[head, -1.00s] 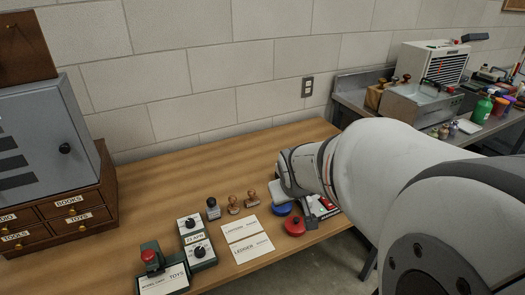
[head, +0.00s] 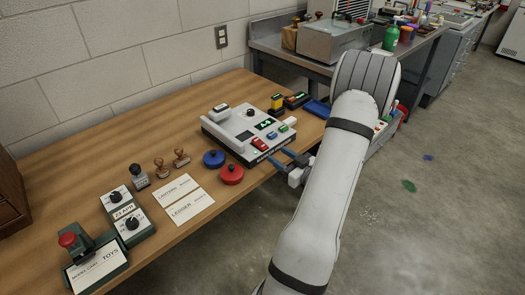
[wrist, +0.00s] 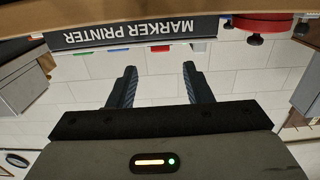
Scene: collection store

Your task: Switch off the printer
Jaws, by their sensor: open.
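The printer (head: 215,124) is a grey-white box at the table's front edge in the head view. It has lit green displays, a black knob, and red (head: 261,144), blue (head: 272,134) and green controls along its front. Its dark front strip reads MARKER PRINTER and shows upside down in the wrist view (wrist: 140,32). My gripper (head: 281,158) is just off the printer's front edge, its two blue-grey fingers apart and pointing at it. In the wrist view the gripper (wrist: 157,68) is open with nothing between the fingers. Whether a fingertip touches the printer is unclear.
Blue (head: 214,158) and red (head: 231,174) round pads lie left of the printer, near paper cards (head: 190,206) and stamps (head: 160,167). Small yellow-and-black items (head: 277,102) and a blue tray (head: 317,108) sit beyond it. Open floor (head: 430,240) lies right of the table.

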